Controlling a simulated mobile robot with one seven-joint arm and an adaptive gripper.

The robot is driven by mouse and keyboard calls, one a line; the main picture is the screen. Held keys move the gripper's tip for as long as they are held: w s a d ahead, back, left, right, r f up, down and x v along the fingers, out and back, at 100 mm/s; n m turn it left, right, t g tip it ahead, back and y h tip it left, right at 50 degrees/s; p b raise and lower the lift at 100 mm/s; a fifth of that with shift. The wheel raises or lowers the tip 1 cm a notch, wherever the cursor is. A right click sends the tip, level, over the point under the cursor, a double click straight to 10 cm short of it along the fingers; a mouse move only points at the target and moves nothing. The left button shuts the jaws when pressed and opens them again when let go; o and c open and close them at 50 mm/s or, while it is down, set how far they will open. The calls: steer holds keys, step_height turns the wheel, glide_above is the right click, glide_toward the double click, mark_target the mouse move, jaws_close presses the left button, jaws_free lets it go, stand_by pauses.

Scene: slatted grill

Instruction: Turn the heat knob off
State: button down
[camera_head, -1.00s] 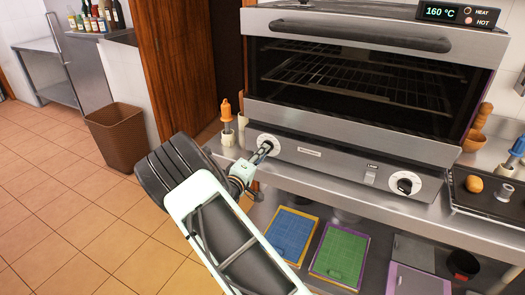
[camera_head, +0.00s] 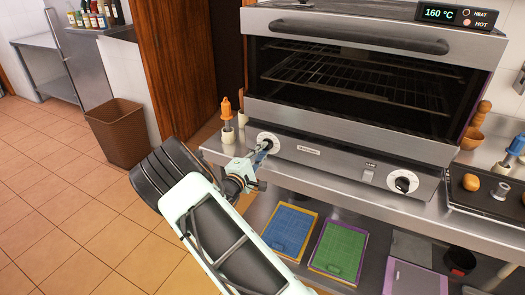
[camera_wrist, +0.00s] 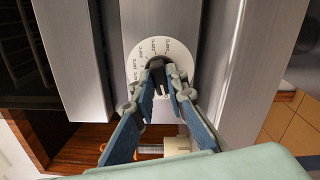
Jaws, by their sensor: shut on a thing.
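The left knob (camera_wrist: 156,64) is black, on a round white dial (camera_wrist: 143,48) with printed temperature marks. In the head view the dial (camera_head: 268,138) sits at the left end of the oven's lower panel. My gripper (camera_wrist: 163,66) is at this knob, with its fingertips on either side of it, shut on it. The fingers hide part of the knob and dial. A second black knob (camera_head: 402,185) on a white dial is at the panel's right end, apart from my gripper.
The oven (camera_head: 350,80) stands on a steel counter (camera_head: 340,200). An orange-topped bottle (camera_head: 227,115) stands just left of the dial. A black tray (camera_head: 490,193) lies at the right. Coloured boards (camera_head: 290,232) lie on the shelf below. Open floor is at left.

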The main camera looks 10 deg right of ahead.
stand_by(0.3)
steer(key=c, duration=1.9)
jaws_free()
steer(key=shift+c, duration=0.2)
steer(key=shift+a, duration=0.1)
steer(key=v, duration=1.2)
